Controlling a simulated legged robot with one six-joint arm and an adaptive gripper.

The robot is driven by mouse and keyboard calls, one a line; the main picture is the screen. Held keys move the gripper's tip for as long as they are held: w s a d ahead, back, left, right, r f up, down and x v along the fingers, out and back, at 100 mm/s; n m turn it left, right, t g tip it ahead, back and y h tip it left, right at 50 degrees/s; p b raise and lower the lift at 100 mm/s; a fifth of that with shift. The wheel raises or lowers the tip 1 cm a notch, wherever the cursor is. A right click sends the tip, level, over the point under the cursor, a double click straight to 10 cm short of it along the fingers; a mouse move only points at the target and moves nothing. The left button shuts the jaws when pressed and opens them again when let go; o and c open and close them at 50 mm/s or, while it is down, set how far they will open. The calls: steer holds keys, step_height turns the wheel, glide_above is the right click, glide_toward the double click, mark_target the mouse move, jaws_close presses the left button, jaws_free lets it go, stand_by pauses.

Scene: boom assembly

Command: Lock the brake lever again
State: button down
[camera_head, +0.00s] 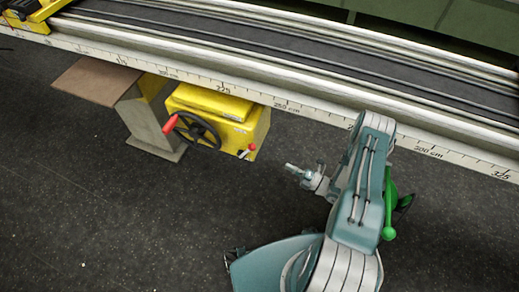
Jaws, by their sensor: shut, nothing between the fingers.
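A small lever with a red tip (252,147) sits low on the right front of the yellow winch box (235,110). A green lever with a ball end (389,215) shows just right of my arm, hanging downward; its mount is partly hidden by the arm. The picture does not tell for certain which of the two is the brake lever. My gripper (290,168) is shut and empty. It points left, in front of the boom, right of the red-tipped lever and left of the green lever, apart from both.
The long boom rail (330,108) with a centimetre scale runs across the top. The winch box has a dark handwheel (195,131) with a red handle. A grey post with a brown plate (98,80) stands left of it. The dark floor (110,220) in front is clear.

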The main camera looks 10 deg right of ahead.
mark_target(254, 147)
steer(key=x, duration=1.3)
steer(key=shift+r, duration=0.1)
steer(key=shift+w+a+r+g+h, duration=0.5)
steer(key=shift+w+a+r+g, duration=0.1)
steer(key=shift+a+r, duration=0.1)
steer(key=shift+w+a+r+n+g+h, duration=0.15)
steer(key=shift+w+a+r+g+h, duration=0.2)
steer(key=shift+a+g+h, duration=0.2)
steer(key=shift+w+a+r+n+g+h, duration=0.15)
steer(key=shift+w+a+r+g+h, duration=0.25)
steer(key=shift+a, duration=0.2)
steer(key=shift+w+a+r, duration=0.1)
steer(key=shift+w+a, duration=0.4)
steer(key=shift+a, duration=0.2)
steer(key=shift+w, duration=0.1)
steer(key=shift+r, duration=0.1)
